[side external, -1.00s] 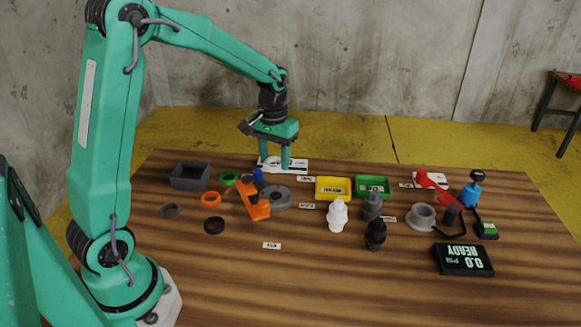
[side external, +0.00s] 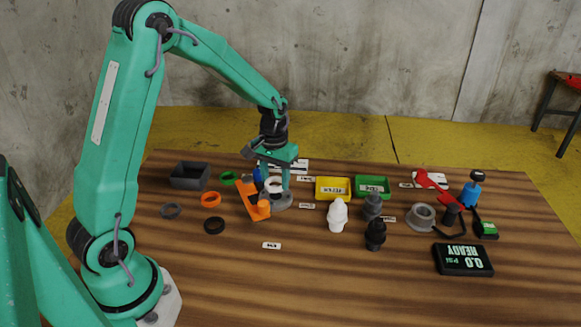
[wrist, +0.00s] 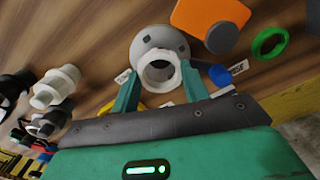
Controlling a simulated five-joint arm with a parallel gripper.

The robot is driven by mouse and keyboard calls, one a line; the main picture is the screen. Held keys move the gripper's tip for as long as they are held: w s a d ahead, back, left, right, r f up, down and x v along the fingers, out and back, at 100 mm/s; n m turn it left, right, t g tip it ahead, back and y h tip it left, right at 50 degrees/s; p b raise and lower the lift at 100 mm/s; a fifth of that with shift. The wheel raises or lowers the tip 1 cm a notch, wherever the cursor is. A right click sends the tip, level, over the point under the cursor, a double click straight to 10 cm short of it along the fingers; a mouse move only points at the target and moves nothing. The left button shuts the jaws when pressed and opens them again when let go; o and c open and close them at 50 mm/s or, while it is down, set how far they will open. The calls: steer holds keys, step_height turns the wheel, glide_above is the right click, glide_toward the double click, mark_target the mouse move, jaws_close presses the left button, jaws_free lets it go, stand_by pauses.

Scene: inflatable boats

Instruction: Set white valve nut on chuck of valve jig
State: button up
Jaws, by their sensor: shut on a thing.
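My gripper (side external: 274,186) is shut on the white valve nut (side external: 273,182), a white ring held between its two green fingers. The nut also shows in the wrist view (wrist: 158,72), its open bore facing the camera. The grey round valve jig base (side external: 283,204) lies directly beneath the gripper, and in the wrist view (wrist: 160,37) it sits just behind the nut. The jig's chuck is hidden by the nut and fingers. I cannot tell whether the nut touches it.
An orange stand (side external: 251,203) with a blue part stands close left of the jig. Loose rings, including an orange one (side external: 211,199), and a dark bin (side external: 190,176) lie left. Yellow (side external: 333,188) and green (side external: 372,186) trays and a white valve (side external: 337,216) stand right.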

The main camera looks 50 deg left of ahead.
mark_target(275, 196)
steer(key=shift+f, duration=1)
steer(key=shift+f, duration=0.6)
stand_by(1.4)
steer(key=o, duration=1.4)
steer(key=shift+s+f, duration=0.1)
steer(key=shift+s, duration=0.05)
steer(key=shift+r, duration=0.25)
steer(key=shift+r, duration=0.15)
step_height(275, 196, up, 8)
steer(key=shift+f, duration=0.2)
stand_by(0.5)
